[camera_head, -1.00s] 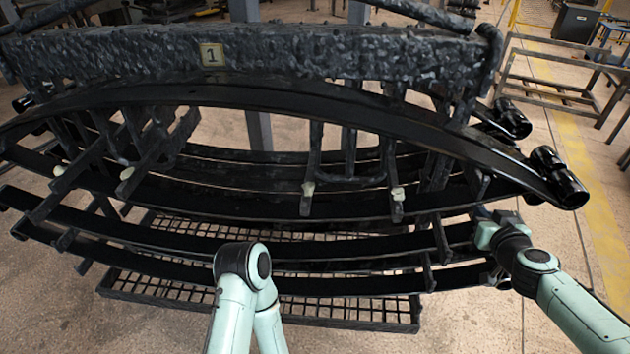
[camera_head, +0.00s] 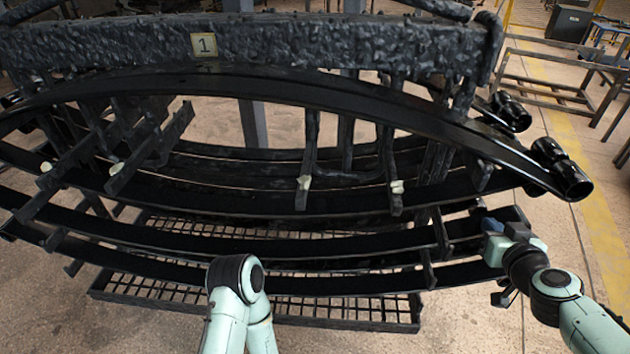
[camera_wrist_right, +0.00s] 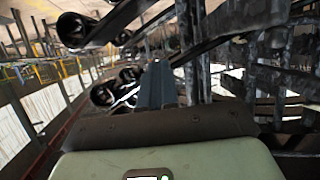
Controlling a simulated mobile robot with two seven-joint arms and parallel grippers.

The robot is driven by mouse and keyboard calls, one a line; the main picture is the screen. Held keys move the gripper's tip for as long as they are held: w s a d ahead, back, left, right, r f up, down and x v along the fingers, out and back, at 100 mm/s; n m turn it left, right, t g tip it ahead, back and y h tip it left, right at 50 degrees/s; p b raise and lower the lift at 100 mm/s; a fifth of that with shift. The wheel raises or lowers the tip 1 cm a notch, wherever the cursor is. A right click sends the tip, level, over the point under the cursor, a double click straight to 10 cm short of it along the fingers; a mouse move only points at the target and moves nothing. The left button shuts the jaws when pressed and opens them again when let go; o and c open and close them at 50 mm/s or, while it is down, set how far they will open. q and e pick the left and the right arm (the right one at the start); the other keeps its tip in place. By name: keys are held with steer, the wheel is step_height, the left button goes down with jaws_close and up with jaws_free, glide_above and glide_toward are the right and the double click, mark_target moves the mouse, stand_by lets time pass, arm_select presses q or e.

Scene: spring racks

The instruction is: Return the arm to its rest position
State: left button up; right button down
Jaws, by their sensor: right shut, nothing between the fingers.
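My right arm (camera_head: 590,325) comes in from the lower right of the head view. Its gripper (camera_head: 492,226) is beside the right ends of the lower dark leaf springs; whether it touches them I cannot tell. In the right wrist view its fingers (camera_wrist_right: 156,88) are together with nothing between them, pointing towards the rolled spring ends (camera_wrist_right: 112,92). My left arm (camera_head: 232,295) shows only as a bent pale-green link at the bottom middle. The left gripper is out of sight.
A large black rack with a rough top beam (camera_head: 300,48), labelled 1, fills the view, holding long curved springs (camera_head: 320,98). A mesh shelf (camera_head: 345,318) is at its base. Open floor with a yellow line (camera_head: 600,225) lies to the right, before a metal frame (camera_head: 545,85).

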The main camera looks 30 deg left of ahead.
stand_by(0.6)
steer(key=s+d+f+m+g+h, duration=0.1)
steer(key=s+f+m+g, duration=0.3)
steer(key=f, duration=1.3)
steer(key=s+d+f+g+h, duration=0.15)
steer(key=s+f, duration=0.45)
steer(key=f, duration=1)
steer(key=s+f+m+g, duration=0.1)
steer(key=s+f+g, duration=0.1)
steer(key=s+f, duration=0.4)
steer(key=s+a+f+m+g+y, duration=0.1)
steer(key=s+f+g, duration=0.2)
steer(key=s, duration=1.1)
steer(key=s+f+m+g, duration=0.2)
steer(key=s+f+g, duration=0.1)
steer(key=s+f, duration=0.5)
steer(key=shift+s+a+f, duration=0.25)
steer(key=shift+s+f, duration=0.15)
steer(key=shift+s, duration=0.75)
steer(key=shift+a, duration=0.1)
